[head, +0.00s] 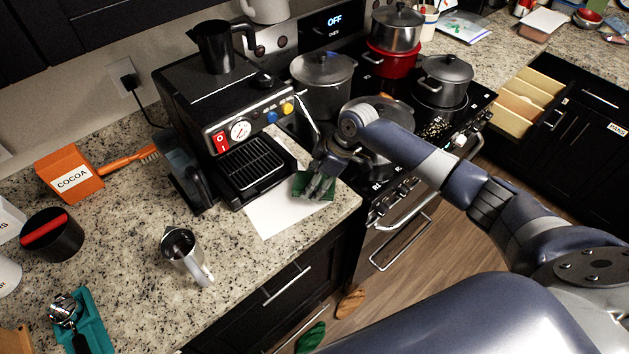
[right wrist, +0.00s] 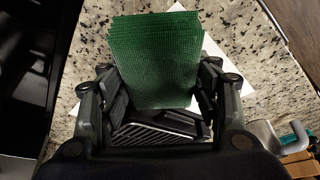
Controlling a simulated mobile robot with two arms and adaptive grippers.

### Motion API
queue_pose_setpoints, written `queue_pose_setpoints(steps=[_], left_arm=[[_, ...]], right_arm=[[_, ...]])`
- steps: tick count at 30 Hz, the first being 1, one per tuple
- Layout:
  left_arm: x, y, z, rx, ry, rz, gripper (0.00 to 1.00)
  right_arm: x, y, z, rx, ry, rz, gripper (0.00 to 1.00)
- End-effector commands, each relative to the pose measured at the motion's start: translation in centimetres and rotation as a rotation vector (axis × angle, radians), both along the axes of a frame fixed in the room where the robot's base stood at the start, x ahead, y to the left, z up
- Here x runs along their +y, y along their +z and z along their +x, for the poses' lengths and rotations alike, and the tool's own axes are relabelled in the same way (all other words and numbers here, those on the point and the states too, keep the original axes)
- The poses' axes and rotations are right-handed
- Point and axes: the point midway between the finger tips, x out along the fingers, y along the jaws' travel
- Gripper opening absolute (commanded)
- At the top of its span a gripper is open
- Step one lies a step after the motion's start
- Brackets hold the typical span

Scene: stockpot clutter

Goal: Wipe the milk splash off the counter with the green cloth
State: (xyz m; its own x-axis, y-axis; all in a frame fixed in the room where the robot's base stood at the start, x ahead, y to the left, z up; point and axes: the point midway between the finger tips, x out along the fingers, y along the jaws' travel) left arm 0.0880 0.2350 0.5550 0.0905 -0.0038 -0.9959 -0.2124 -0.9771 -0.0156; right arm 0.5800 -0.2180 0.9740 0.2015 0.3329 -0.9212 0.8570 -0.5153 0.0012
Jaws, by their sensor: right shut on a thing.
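My right gripper (head: 317,187) is shut on the green cloth (head: 327,185), at the counter's front edge to the right of the coffee machine. In the right wrist view the green cloth (right wrist: 152,55) fills the space between the fingers as a folded, layered pad. A flat white patch (head: 282,215) lies on the speckled counter under and beside the cloth. It has straight edges, and I cannot tell whether it is the milk splash or a sheet. It also shows in the right wrist view (right wrist: 237,88), partly hidden by the cloth. My left gripper is not in view.
The black coffee machine (head: 231,130) stands close left of my right gripper. The stove with several pots, including a grey lidded pot (head: 322,85), is to the right.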

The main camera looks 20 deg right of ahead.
Motion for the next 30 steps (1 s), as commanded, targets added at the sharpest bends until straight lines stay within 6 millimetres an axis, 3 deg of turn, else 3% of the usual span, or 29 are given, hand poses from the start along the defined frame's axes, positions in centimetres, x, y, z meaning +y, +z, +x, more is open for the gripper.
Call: queue_pose_setpoints(steps=[16,30], left_arm=[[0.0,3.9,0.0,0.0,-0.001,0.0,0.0],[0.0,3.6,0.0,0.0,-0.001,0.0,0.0]], right_arm=[[-1.9,0.4,-5.4,0.001,0.0,0.0,0.39],[-3.8,0.1,-10.7,0.001,0.0,-0.001,0.39]])
